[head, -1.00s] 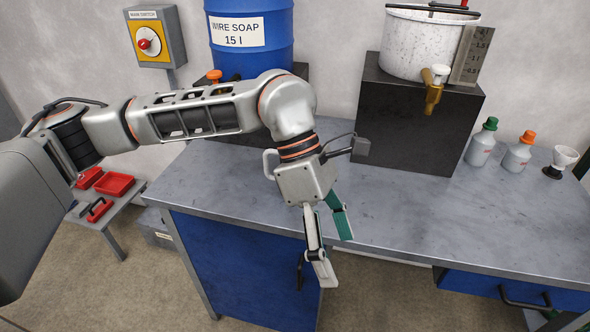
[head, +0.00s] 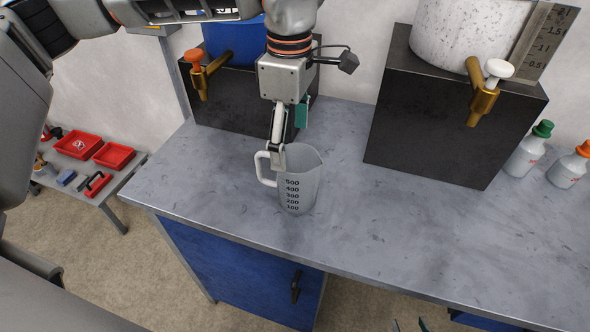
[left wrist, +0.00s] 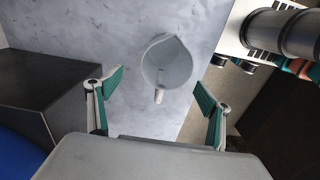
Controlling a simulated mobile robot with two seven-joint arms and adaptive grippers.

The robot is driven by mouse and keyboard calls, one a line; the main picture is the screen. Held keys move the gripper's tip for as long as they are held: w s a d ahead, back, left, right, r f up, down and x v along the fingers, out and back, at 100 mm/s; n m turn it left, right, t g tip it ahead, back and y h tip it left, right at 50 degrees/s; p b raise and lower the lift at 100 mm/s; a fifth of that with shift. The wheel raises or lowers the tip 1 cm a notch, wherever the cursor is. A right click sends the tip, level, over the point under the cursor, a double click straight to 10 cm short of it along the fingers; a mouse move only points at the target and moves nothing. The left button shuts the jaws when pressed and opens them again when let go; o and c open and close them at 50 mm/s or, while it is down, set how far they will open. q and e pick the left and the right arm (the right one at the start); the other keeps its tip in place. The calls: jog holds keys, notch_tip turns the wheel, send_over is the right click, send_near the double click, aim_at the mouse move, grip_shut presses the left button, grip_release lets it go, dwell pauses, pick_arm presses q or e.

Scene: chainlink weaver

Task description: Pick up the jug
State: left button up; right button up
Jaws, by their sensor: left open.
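A translucent jug (head: 304,187) with a white handle and dark measuring marks stands upright on the grey workbench (head: 235,195). Its handle is on its left side in the head view. My left gripper (head: 288,138) points down over the jug's rim and handle, open. One finger overlaps the handle side in that view; contact cannot be told. In the left wrist view the jug (left wrist: 168,62) shows from above, beyond the gap between the open fingers (left wrist: 158,88), its handle towards my gripper. Dark tips, probably of my right gripper (head: 409,325), show at the bottom edge.
Black blocks stand behind the jug, carrying a blue barrel (head: 228,42) with an orange-knobbed tap and a white pot (head: 465,35) with a brass tap (head: 482,100). Bottles (head: 525,152) stand at the right. Red trays (head: 114,156) lie on a low side table. The bench is clear around the jug.

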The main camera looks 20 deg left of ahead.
aim_at(290, 168)
pick_arm(q)
jog(key=shift+s+f, duration=0.35)
jog(key=shift+f, duration=0.55)
notch_tip(290, 168, down, 5)
jog(key=shift+s+d+f, duration=0.1)
jog(key=c, duration=1.3)
